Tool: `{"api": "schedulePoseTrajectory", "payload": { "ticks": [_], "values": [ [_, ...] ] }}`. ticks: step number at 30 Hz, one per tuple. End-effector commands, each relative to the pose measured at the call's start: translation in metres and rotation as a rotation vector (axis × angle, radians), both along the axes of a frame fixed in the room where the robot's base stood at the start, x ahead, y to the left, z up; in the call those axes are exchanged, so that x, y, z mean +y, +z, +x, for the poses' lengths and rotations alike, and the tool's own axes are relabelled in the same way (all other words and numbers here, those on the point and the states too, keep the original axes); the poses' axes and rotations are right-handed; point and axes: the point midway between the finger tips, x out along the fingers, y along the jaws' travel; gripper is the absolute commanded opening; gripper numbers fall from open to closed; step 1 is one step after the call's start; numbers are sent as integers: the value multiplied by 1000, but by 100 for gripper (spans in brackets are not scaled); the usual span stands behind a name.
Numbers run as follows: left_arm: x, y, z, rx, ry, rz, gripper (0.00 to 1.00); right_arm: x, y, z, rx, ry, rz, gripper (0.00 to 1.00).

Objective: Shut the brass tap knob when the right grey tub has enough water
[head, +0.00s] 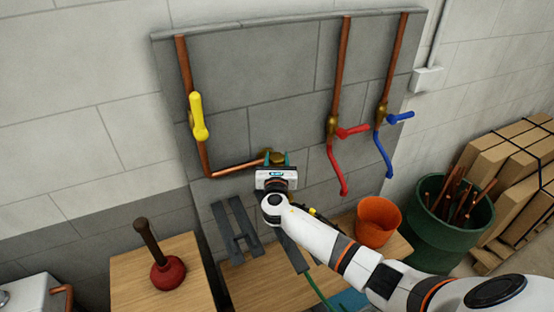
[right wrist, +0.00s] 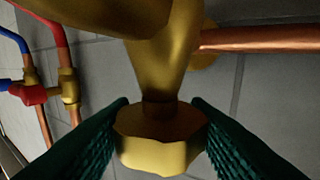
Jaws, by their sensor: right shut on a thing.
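The brass tap knob (right wrist: 160,145) shows close up in the right wrist view, below its brass tap body (right wrist: 165,65). My right gripper (right wrist: 160,138) has its green ribbed fingers on either side of the knob and is shut on it. In the head view my right gripper (head: 277,162) is at the brass tap (head: 278,155), at the end of the bent copper pipe (head: 236,168), and hides most of the knob. I cannot make out a grey tub or any running water; my right arm covers part of the space below the tap. My left gripper is not in view.
A yellow-handled valve (head: 197,117) is up the same pipe. Red (head: 352,131) and blue (head: 400,117) valve handles are to the right. An orange bucket (head: 378,222) stands on the wooden bench (head: 262,283); a plunger (head: 166,273) and a green bin (head: 462,238) flank it.

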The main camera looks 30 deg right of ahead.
Motion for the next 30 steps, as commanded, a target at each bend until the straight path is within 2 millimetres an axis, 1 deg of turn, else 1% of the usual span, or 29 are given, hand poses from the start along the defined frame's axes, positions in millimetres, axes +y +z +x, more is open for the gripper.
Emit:
{"api": "schedulePoseTrajectory", "payload": {
  "ticks": [6, 18, 19, 22, 23, 30],
  "values": [
    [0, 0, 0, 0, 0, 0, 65, 0, 0, 0, -1, -38, -1, 20],
    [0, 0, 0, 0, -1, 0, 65, 0, 0, 0, -2, -43, 0, 20],
    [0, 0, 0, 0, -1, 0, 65, 0, 1, 0, -2, -42, 0, 46],
    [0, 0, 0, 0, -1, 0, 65, 0, 1, 0, -2, -42, 0, 63],
    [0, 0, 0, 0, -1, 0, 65, 0, 1, 0, -2, -42, 0, 64],
    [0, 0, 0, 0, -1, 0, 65, 0, 0, 0, -2, -41, -1, 64]
  ]
}}
